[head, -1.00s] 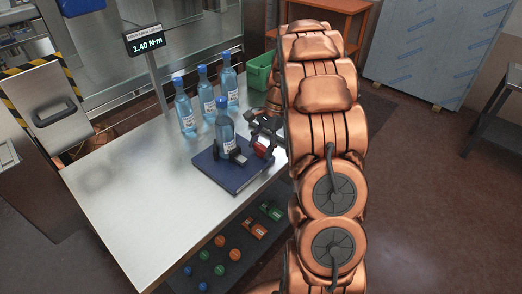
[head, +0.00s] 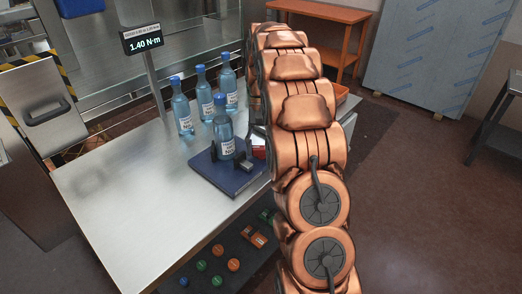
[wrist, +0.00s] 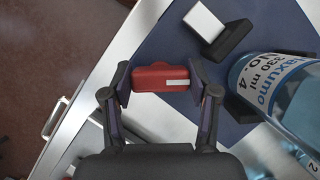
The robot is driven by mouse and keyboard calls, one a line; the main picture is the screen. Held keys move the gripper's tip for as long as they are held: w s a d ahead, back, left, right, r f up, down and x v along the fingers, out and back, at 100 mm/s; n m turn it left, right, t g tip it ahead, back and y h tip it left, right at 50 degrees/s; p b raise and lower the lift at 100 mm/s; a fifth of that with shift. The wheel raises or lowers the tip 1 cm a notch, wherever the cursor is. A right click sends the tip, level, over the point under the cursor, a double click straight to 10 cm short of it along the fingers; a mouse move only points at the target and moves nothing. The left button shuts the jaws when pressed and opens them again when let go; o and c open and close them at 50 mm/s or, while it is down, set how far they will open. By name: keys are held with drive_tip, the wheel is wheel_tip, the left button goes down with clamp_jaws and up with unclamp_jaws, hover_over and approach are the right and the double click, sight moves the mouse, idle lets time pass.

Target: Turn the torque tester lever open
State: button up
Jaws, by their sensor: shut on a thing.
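The torque tester is a dark blue plate (head: 232,183) on the steel table, with a blue bottle (head: 224,140) upright between dark clamp jaws. In the wrist view the plate (wrist: 168,45) and the labelled bottle (wrist: 272,88) lie at right. The red lever (wrist: 158,77), with a white stripe, sits between my two fingers at the plate's edge. My gripper (wrist: 160,88) is shut on it, one finger at each end. In the head view the lever (head: 259,152) shows small beside my arm, which hides most of the gripper.
Several other capped bottles (head: 204,93) stand behind the tester. A display (head: 142,40) on a post reads 1.40 N·m. A lower shelf (head: 215,255) holds coloured caps and small parts. The table's left side is clear. An orange bin (head: 342,94) shows behind my arm.

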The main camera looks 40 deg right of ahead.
drive_tip(key=shift+n, duration=0.4)
drive_tip(key=o, duration=1.2)
drive_tip(key=shift+c, duration=0.2)
